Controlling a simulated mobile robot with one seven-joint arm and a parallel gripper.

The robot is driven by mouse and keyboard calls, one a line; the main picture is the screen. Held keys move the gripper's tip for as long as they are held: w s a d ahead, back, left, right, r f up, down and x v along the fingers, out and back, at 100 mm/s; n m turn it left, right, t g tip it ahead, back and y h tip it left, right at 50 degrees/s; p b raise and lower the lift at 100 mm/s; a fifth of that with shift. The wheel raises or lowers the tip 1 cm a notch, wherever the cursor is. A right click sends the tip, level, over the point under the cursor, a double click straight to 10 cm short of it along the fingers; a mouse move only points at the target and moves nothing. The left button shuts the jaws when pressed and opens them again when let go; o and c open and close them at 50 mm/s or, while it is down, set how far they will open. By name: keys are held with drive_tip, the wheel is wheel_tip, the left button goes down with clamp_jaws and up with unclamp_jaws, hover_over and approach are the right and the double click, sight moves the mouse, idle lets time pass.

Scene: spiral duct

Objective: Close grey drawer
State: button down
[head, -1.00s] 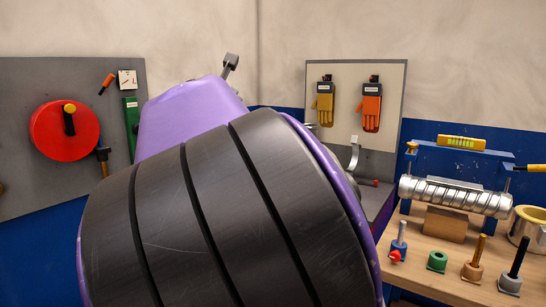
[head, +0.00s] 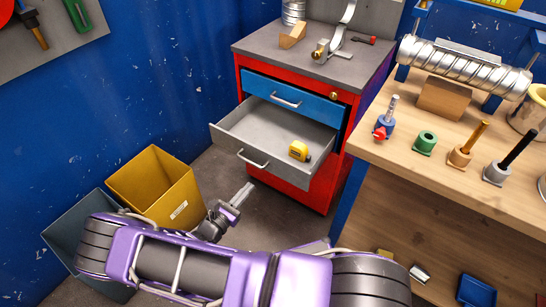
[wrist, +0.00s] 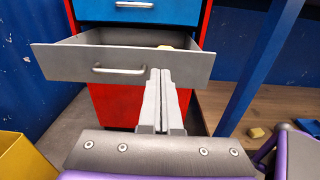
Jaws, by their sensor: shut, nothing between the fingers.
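The grey drawer (head: 230,150) is pulled far out of the red cabinet (head: 350,95). A yellow tape measure (head: 299,151) lies inside it. Its front and bar handle (wrist: 119,70) face me in the wrist view. My gripper (head: 246,188) is shut and empty, in front of the drawer and below its front edge in the head view. In the wrist view the closed fingers (wrist: 160,72) point toward the drawer front, just right of the handle. I cannot tell whether they touch it.
The blue drawer (head: 292,98) above is shut. A yellow bin (head: 158,185) and a dark grey bin (head: 70,232) stand left of my gripper. The wooden workbench (head: 440,185) with its blue leg (head: 349,205) is at the right. Bare floor lies between the bins and cabinet.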

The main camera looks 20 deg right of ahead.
drive_tip(key=s+d+f, duration=0.2)
drive_tip(key=d, duration=0.1)
approach(285, 163)
drive_tip(key=shift+h, duration=0.3)
drive_tip(key=x, duration=0.7)
drive_tip(key=shift+w+a+f, duration=0.15)
drive_tip(key=shift+a, duration=0.05)
drive_tip(key=shift+d, duration=0.1)
drive_tip(key=b+x, duration=0.6)
drive_tip(key=x, duration=1.6)
drive_tip(key=shift+w+d+b, duration=0.2)
drive_tip(key=shift+b, duration=0.1)
drive_tip(key=shift+w+d, duration=0.15)
drive_tip(key=shift+d, duration=0.05)
drive_tip(key=shift+w+d+r, duration=0.1)
drive_tip(key=shift+w+r, duration=0.05)
drive_tip(key=shift+r, duration=0.1)
drive_tip(key=shift+r, duration=0.1)
